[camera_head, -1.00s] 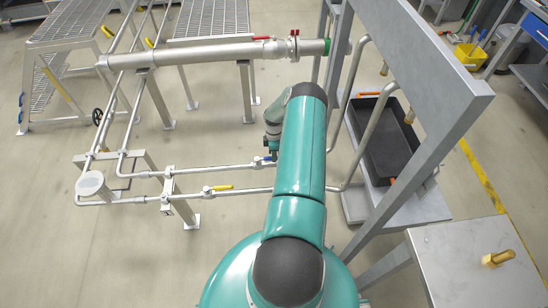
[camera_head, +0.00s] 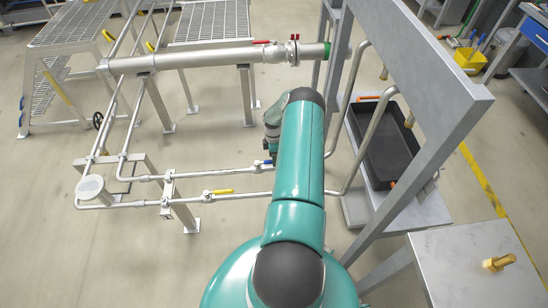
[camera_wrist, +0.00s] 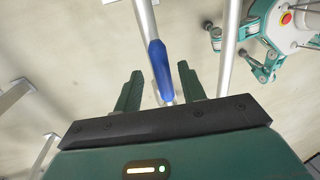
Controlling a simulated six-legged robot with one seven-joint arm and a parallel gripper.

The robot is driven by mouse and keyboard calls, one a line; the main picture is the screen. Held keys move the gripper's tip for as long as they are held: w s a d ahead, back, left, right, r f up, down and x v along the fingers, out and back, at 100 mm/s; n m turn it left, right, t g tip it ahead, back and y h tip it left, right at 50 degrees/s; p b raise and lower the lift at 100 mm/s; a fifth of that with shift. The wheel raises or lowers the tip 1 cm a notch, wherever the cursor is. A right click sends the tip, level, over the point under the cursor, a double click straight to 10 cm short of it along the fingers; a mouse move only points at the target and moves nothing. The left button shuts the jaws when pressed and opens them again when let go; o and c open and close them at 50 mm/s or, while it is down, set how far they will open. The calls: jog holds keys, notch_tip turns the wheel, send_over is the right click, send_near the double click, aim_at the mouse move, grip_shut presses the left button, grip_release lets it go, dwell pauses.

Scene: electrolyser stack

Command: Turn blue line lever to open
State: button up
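The blue lever (camera_wrist: 160,70) shows in the wrist view between my two fingers, roughly in line with the pale pipe (camera_wrist: 145,18) behind it. In the head view the blue lever (camera_head: 263,162) is a small blue spot on the upper of two thin pipes, just left of my arm. My gripper (camera_wrist: 158,85) is open, with one dark green finger on each side of the lever and a gap to both. Whether the fingertips reach down to the lever's depth is unclear. In the head view my arm hides most of the gripper.
A yellow lever (camera_head: 222,191) sits on the lower thin pipe, near the blue one. A thick pipe (camera_head: 215,54) with a red lever (camera_head: 262,42) runs behind. A grey frame (camera_head: 420,70) and a shelf with a black tray (camera_head: 385,155) stand at right.

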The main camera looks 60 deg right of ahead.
notch_tip(320, 180, up, 14)
jog(key=w+d, duration=0.1)
jog(key=d, duration=0.1)
jog(key=shift+w+f, duration=0.2)
jog(key=shift+w, duration=0.2)
dwell(0.4)
